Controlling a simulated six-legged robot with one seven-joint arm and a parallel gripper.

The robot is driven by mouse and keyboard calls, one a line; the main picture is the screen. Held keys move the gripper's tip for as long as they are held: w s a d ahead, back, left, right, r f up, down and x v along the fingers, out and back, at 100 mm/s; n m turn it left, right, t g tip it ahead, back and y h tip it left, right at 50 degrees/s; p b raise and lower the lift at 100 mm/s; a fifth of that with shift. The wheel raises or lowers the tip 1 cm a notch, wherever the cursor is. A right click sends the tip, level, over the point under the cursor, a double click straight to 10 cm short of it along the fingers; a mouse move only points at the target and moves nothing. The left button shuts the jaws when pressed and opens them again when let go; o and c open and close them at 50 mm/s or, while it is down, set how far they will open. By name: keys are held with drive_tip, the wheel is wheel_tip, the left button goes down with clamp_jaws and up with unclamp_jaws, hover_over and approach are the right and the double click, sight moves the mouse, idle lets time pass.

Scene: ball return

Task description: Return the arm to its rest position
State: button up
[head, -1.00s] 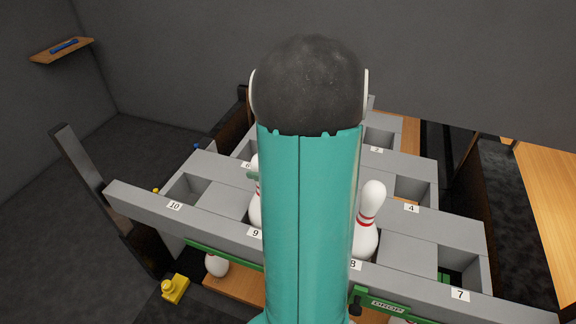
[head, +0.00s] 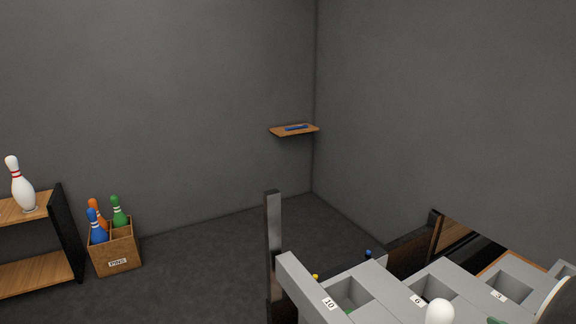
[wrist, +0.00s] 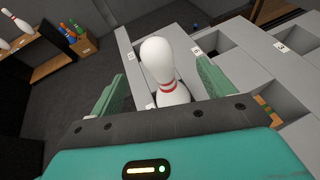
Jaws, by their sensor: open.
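My gripper (wrist: 161,74) is open in the wrist view, its two green fingers spread apart. A white pin (wrist: 158,58) with red neck bands shows between the fingers in that view, upright at the grey rack (wrist: 130,52). I cannot tell whether the fingers touch it. In the head view, a white pin top (head: 439,311) shows at the bottom edge, by slot 6 of the rack (head: 297,283). Most of my arm is outside the head view, so its overall pose is hidden.
A wooden box (head: 117,250) of coloured pins stands on the floor at left, beside a shelf unit (head: 68,235) bearing a white pin (head: 21,186). A small wall shelf (head: 280,131) holds a blue item. Open floor (head: 200,265) lies between box and rack.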

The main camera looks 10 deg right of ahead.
drive_tip(key=w+r+m+h, duration=0.1)
drive_tip(key=w+r+m, duration=0.1)
drive_tip(key=w+m, duration=0.1)
drive_tip(key=w+r+m+h, duration=0.2)
drive_tip(key=w+r+m, duration=0.1)
drive_tip(key=m, duration=0.1)
drive_tip(key=w+r+m+h, duration=0.2)
drive_tip(key=w+m, duration=0.1)
drive_tip(key=m, duration=0.1)
drive_tip(key=shift+w+a+r+g, duration=0.1)
drive_tip(key=shift+a+r+g, duration=0.1)
drive_tip(key=shift+a+g, duration=0.2)
drive_tip(key=w+a+r+m+g+h, duration=0.1)
drive_tip(key=w+a+r+m+g, duration=0.15)
drive_tip(key=a+m, duration=0.6)
drive_tip(key=s+a+m+g+y, duration=0.1)
drive_tip(key=s+a+m+y, duration=0.1)
drive_tip(key=a+m, duration=0.3)
drive_tip(key=s+a+m+g+y, duration=0.2)
drive_tip(key=s+a+m, duration=0.3)
drive_tip(key=a, duration=0.6)
drive_tip(key=s+a+m+g+y, duration=0.1)
drive_tip(key=s+a+m+y, duration=0.1)
drive_tip(key=a+m, duration=0.4)
drive_tip(key=shift+s+a+f+g, duration=0.2)
drive_tip(key=shift+s+a+g, duration=0.15)
drive_tip(key=shift+s+a, duration=0.55)
drive_tip(key=shift+w, duration=0.1)
